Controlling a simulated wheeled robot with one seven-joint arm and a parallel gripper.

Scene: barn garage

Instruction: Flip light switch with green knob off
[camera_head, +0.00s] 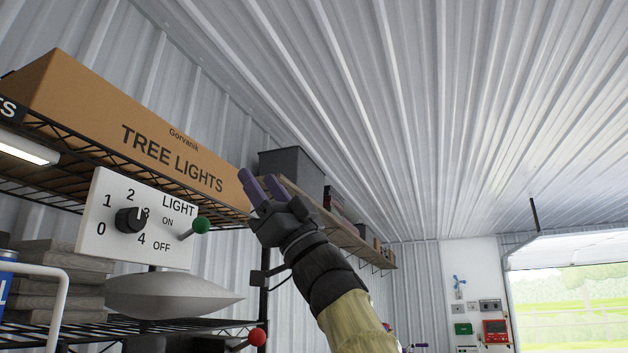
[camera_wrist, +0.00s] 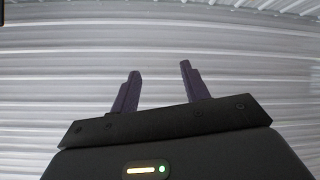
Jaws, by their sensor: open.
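A white switch panel (camera_head: 103,228) hangs at the left in the head view, with a black numbered dial (camera_head: 129,220) and the words LIGHT, ON and OFF. The light switch is a short lever ending in a green knob (camera_head: 201,225) at the panel's right side. The lever slants up to the right, and the knob sits close to the height of the ON mark. My gripper (camera_head: 262,188) is to the right of the knob and a little higher, apart from it. Its two purple fingers are open and empty, pointing up. The wrist view also shows the open fingers (camera_wrist: 160,85) against corrugated metal.
A TREE LIGHTS box (camera_head: 140,120) stands on the black wire shelf above the panel. A red knob (camera_head: 257,337) is on another lever lower down. A white sack (camera_head: 165,295) lies on the lower shelf. Open space lies right of my arm, towards the garage opening (camera_head: 570,300).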

